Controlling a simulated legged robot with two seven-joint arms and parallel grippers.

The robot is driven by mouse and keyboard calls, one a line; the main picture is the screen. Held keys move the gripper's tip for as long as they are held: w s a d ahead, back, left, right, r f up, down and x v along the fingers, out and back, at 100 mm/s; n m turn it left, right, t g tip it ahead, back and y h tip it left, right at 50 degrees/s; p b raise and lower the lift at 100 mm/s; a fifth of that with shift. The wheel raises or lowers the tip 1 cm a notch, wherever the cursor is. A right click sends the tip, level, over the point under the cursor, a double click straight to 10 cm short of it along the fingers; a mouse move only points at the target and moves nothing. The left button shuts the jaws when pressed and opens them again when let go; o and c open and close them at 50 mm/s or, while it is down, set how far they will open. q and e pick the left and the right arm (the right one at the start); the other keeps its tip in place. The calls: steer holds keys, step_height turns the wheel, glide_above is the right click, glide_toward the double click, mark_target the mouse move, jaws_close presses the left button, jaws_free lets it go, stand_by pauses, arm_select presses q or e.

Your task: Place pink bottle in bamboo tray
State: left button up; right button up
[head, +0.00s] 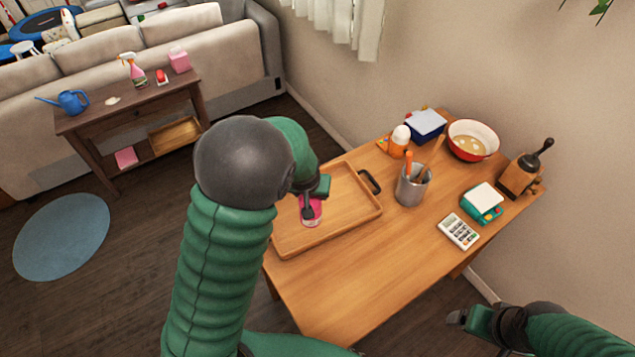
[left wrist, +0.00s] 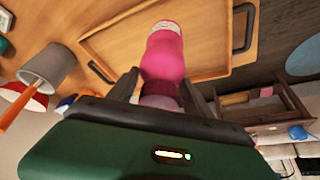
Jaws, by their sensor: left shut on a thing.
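The bamboo tray (head: 349,226) lies on the wooden table in the head view, with a dark handle at its far end. The pink bottle (head: 311,212) is partly hidden by my left gripper (head: 308,197), which is shut on it over the tray. In the left wrist view the pink bottle (left wrist: 165,55) sits between the two fingers, its white-and-pink end pointing toward the tray (left wrist: 115,25). I cannot tell whether the bottle touches the tray floor. My right gripper (head: 458,317) is low at the right, off the table's edge; its finger opening is unclear.
On the table (head: 350,295) right of the tray stand a metal utensil cup (head: 412,188), a calculator (head: 459,231), a green-and-white scale (head: 482,203), a coffee grinder (head: 522,175) and a red-white bowl (head: 473,140). A dark side table (head: 130,115) stands by the sofa. The table's front is clear.

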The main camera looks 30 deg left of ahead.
arm_select(q)
steer(key=w+a+f+p, duration=0.1)
steer(key=w+f+p, duration=0.1)
steer(key=w+f, duration=0.3)
steer(key=w, duration=0.3)
steer(key=shift+a, duration=0.4)
steer(key=o, duration=1.4)
steer(key=shift+a, duration=0.1)
arm_select(e)
steer(key=r, duration=0.1)
steer(key=w+r, duration=0.1)
steer(key=shift+a+r, duration=0.15)
steer(key=shift+r, duration=0.25)
arm_select(q)
steer(key=shift+r, duration=0.1)
arm_select(e)
steer(key=shift+s, duration=0.1)
